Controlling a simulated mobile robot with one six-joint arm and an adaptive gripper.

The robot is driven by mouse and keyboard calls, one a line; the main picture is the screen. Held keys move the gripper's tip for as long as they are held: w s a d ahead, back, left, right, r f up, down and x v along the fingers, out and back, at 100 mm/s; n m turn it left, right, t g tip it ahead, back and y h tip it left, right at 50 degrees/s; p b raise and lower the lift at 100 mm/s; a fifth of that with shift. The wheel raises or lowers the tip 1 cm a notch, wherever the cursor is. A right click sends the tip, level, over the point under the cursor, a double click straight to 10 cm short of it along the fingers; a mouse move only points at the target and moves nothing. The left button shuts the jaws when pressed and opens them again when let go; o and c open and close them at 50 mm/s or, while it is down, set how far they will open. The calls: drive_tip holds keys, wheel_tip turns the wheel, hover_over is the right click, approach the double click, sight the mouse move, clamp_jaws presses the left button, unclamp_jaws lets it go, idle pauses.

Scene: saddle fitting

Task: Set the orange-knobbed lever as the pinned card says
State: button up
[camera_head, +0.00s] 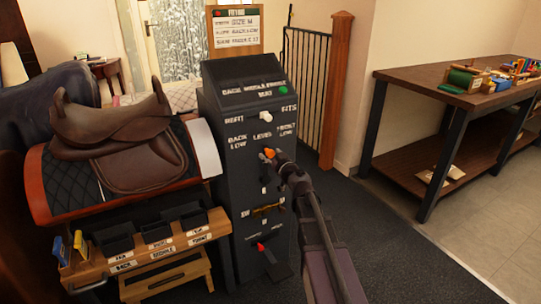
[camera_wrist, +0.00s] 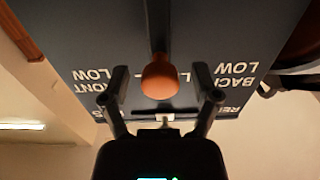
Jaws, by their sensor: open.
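The orange knob (camera_head: 269,153) tops a lever on the face of the dark console (camera_head: 222,140), just below the label LEVEL. BACK LOW is printed left of it and FRONT LOW right. In the wrist view, where the lettering is upside down, the orange knob (camera_wrist: 160,80) covers part of LEVEL and its dark shaft looks centred. My gripper (camera_head: 277,162) is at the knob, and its open fingers (camera_wrist: 160,92) stand on either side with gaps.
A white knob (camera_head: 267,116) and a green button (camera_head: 283,91) sit above the lever; a brass-coloured control (camera_head: 267,209) and a red-tipped lever (camera_head: 261,247) sit below. A brown saddle (camera_head: 115,140) rests at left. A workbench (camera_head: 450,86) stands at right, with open floor before it.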

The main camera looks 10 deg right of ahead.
clamp_jaws()
idle(0.3)
drive_tip(key=shift+d, duration=0.15)
